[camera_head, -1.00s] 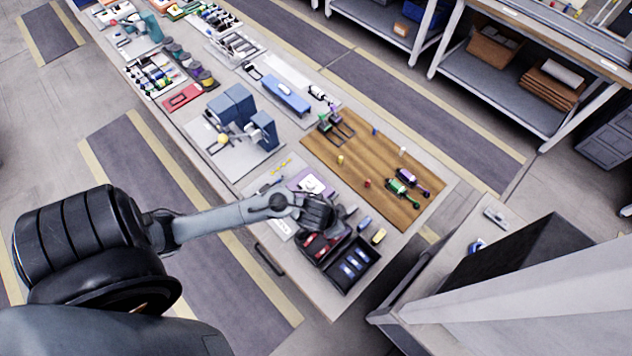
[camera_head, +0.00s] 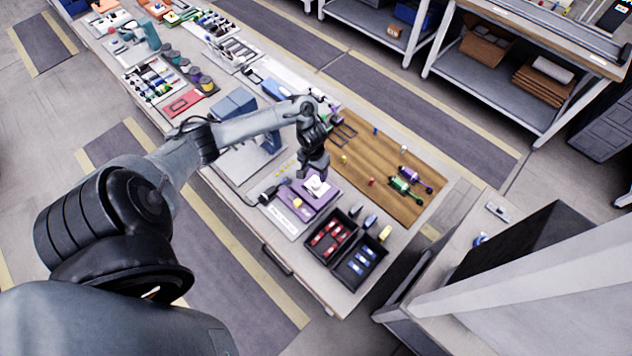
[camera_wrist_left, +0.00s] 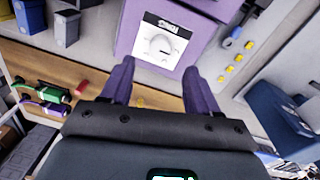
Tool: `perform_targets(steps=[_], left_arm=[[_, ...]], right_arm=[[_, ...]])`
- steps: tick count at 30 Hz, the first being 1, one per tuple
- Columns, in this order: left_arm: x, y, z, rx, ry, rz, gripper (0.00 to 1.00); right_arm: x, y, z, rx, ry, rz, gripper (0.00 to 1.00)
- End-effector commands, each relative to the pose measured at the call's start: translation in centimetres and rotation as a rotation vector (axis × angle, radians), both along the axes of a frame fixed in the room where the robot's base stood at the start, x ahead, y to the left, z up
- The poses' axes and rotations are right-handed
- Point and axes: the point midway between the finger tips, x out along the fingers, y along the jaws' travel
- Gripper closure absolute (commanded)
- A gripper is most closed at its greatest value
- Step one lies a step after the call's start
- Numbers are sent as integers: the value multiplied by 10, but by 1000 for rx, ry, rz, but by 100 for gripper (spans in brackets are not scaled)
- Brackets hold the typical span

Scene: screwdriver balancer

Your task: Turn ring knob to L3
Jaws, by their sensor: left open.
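The purple device (camera_head: 322,203) sits on the bench below my left gripper (camera_head: 312,172). In the left wrist view the purple box (camera_wrist_left: 206,22) carries a white plate with a round pale ring knob (camera_wrist_left: 161,47) and a dark label. The ring knob's setting marks are too small to read. My left gripper (camera_wrist_left: 158,68) is open, its two purple fingers spread apart, with the knob in line beyond the gap between them. Nothing is between the fingers. My right gripper is not in view.
Black bins with red (camera_head: 327,235) and blue (camera_head: 360,262) items stand to the right of the device. A wooden board (camera_head: 385,165) with green and purple tools lies behind. A blue-grey machine stands behind my left arm.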

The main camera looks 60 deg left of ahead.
Motion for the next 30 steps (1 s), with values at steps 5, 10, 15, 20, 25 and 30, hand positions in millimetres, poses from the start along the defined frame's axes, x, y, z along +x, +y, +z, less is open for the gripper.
perform_targets(steps=[5, 10, 15, 20, 25, 30], left_arm=[[0, -2, -32, 0, 1, 1, 40], [1, -2, -53, 0, -1, 0, 40], [2, -3, -63, 1, -2, -1, 40], [2, -3, -66, 2, -2, -1, 40], [2, -3, -66, 2, -2, -1, 40], [2, -3, -66, 2, -2, -1, 61]], right_arm=[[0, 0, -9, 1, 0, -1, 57], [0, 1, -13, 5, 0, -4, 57], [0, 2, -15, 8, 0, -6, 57], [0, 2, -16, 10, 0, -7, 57], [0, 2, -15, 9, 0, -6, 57], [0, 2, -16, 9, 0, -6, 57]])
